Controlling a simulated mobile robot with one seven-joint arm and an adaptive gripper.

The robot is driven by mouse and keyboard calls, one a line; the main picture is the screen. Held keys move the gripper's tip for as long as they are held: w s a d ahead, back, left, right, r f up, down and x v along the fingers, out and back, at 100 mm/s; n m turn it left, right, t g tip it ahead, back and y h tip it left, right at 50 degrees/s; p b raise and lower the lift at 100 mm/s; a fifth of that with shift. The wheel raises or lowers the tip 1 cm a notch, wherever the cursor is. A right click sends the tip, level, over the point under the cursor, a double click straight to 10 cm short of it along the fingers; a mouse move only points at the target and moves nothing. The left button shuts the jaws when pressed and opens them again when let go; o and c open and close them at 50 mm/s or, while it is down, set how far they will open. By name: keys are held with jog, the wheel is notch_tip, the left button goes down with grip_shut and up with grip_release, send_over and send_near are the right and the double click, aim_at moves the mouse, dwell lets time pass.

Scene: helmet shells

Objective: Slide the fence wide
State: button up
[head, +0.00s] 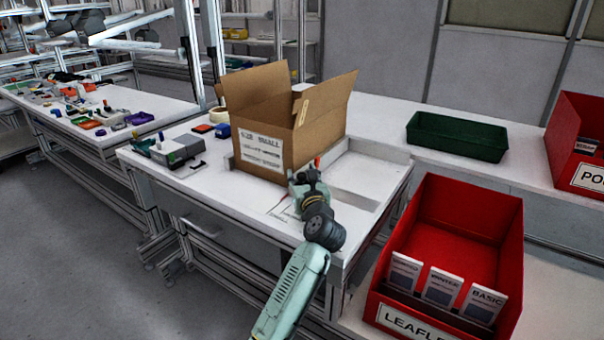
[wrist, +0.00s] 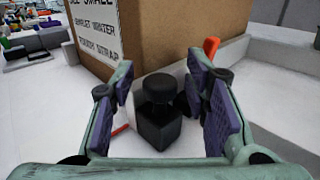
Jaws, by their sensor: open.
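My gripper (head: 304,178) is low over the bench at the near right corner of an open cardboard box (head: 262,143). In the wrist view its two purple-padded fingers (wrist: 162,95) stand open on either side of a black block with a round knob (wrist: 158,122). A gap shows on both sides of the knob. A low white wall, apparently the fence (wrist: 233,50), runs beside the box behind the knob. An orange lever (wrist: 211,46) stands up by it. In the head view my gripper hides the knob.
A low white frame (head: 377,149) borders a recess right of the box. A red leaflet bin (head: 455,225) stands at the front right, with a green tray (head: 456,137) behind. A grey device (head: 180,150) sits left of the box.

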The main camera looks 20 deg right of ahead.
jog(key=shift+w, duration=0.1)
jog(key=shift+c, duration=0.3)
grip_shut()
dwell(0.6)
